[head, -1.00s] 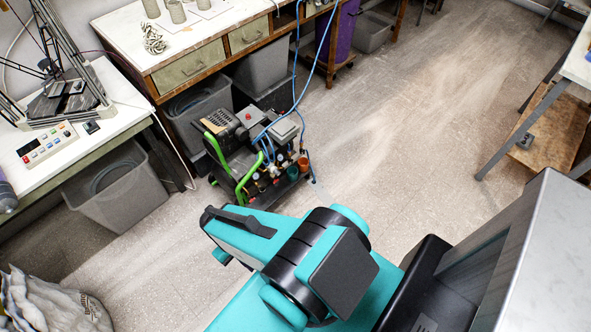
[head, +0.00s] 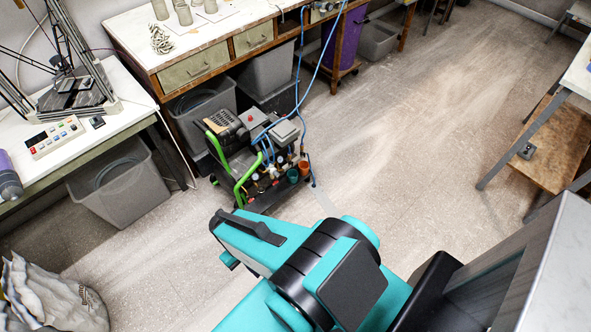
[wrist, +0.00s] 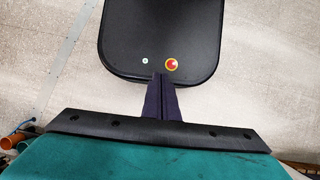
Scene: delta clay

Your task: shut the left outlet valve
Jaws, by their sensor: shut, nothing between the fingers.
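The compressor (head: 240,165), with a green handle and a black body, stands on the floor at the middle of the head view. Gauges, fittings and blue hoses crowd its right end, with a teal cup (head: 292,175) and an orange cup (head: 304,167). The outlet valves are too small to tell apart there, so the left one's position cannot be read. My gripper (wrist: 163,77) shows in the wrist view with its dark fingers together and empty. In the head view my arm is in front of the compressor, and the fingers are hidden.
A workbench (head: 217,39) with grey bins (head: 265,72) beneath stands behind the compressor. A white table (head: 110,112) is at left and a pale sack (head: 50,300) at lower left. Open floor (head: 400,140) lies to the right, up to a table with a wooden shelf (head: 550,142).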

